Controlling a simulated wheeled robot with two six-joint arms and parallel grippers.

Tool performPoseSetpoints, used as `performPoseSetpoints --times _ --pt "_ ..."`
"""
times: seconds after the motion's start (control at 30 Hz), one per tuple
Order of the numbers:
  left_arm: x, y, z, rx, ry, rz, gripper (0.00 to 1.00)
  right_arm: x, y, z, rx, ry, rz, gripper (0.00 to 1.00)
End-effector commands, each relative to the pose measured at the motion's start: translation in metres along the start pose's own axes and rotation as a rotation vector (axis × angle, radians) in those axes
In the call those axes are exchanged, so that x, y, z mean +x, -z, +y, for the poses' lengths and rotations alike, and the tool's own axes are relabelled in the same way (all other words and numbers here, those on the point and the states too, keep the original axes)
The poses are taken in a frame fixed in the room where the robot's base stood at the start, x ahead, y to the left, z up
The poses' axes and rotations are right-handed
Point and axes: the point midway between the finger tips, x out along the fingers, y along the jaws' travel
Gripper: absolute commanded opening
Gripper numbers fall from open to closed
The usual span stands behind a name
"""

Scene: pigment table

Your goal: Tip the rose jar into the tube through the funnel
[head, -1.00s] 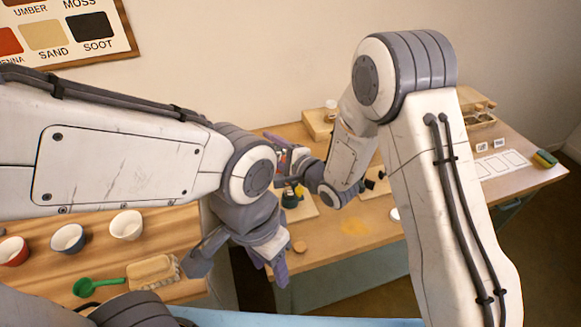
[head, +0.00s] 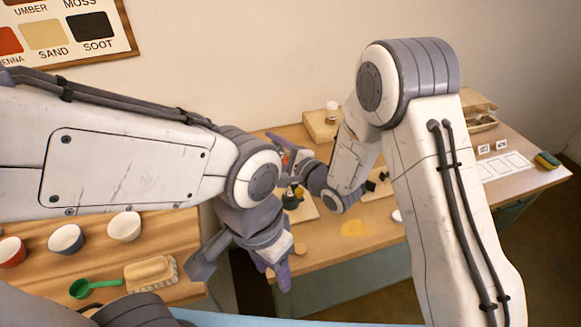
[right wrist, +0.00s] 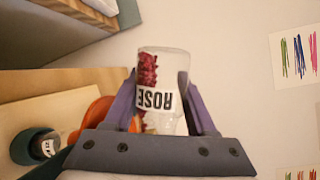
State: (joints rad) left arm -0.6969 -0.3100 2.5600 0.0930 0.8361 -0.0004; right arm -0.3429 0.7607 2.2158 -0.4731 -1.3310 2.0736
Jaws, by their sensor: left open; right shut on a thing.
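The rose jar (right wrist: 163,90) is clear glass with a white ROSE label that reads upside down in the right wrist view. Dark pink pigment lies along its left side there, so the jar is tipped over. My right gripper (right wrist: 160,78) is shut on it, with purple fingers on both sides. An orange curved thing (right wrist: 95,122), perhaps the funnel, shows just left of the jar, partly hidden by a finger. I cannot make out the tube. My left gripper (head: 278,275) is open and points down near the table's front edge in the head view.
A green holder with a dark-topped labelled thing (right wrist: 45,147) stands at lower left in the right wrist view. Bowls (head: 124,226), a green scoop (head: 92,287) and a brush (head: 150,271) are on the left table.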

Motion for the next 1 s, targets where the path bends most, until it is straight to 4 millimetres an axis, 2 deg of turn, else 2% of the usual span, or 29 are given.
performPoseSetpoints --times 1.0 --pt "0.0031 -0.0002 -0.0002 0.000 0.000 0.000 0.50 0.0017 -0.0029 -0.0018 0.055 0.022 -0.022 0.00"
